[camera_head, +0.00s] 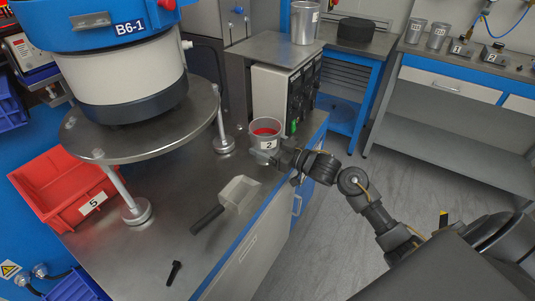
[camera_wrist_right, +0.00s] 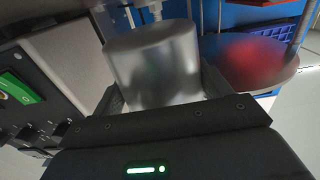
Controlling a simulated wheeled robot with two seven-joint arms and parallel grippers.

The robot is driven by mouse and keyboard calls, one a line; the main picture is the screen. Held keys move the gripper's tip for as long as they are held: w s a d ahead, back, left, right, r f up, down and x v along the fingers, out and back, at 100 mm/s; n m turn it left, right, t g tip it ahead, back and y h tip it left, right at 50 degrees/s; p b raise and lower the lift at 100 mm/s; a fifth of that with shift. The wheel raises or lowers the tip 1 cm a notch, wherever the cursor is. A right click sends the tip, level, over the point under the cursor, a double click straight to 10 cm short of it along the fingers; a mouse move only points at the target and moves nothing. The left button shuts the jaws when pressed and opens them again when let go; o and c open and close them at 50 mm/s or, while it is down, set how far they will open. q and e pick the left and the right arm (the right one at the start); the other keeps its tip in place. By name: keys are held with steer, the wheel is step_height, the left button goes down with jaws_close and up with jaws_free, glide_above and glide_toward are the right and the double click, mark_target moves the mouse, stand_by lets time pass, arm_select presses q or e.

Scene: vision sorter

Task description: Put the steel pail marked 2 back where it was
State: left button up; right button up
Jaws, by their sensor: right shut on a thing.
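The steel pail marked 2 (camera_head: 265,130) is upright with red content inside, near the right edge of the steel bench (camera_head: 190,235). My right gripper (camera_head: 265,156) reaches in from the right and is shut on the pail, low on its wall. In the right wrist view the pail (camera_wrist_right: 155,60) fills the space between the two dark fingers (camera_wrist_right: 160,92). The pail's base is partly hidden, so I cannot tell whether it rests on the bench or is just above it. My left gripper is out of view.
A vibrating bowl unit (camera_head: 120,75) stands on a round plate with legs. A grey control box (camera_head: 272,95) is behind the pail. A scoop (camera_head: 236,194), a black tool (camera_head: 174,272) and a red bin marked 5 (camera_head: 60,180) are nearby.

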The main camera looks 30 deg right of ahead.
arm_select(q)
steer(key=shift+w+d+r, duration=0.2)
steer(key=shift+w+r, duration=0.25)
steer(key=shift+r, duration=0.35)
arm_select(e)
steer(key=shift+w+d+f, duration=0.1)
steer(key=shift+d+f, duration=0.05)
steer(key=shift+f, duration=0.8)
steer(key=shift+d+f, duration=0.1)
steer(key=shift+f, duration=0.8)
arm_select(q)
steer(key=shift+b, duration=0.3)
arm_select(e)
steer(key=o, duration=1.6)
steer(key=shift+f, duration=0.15)
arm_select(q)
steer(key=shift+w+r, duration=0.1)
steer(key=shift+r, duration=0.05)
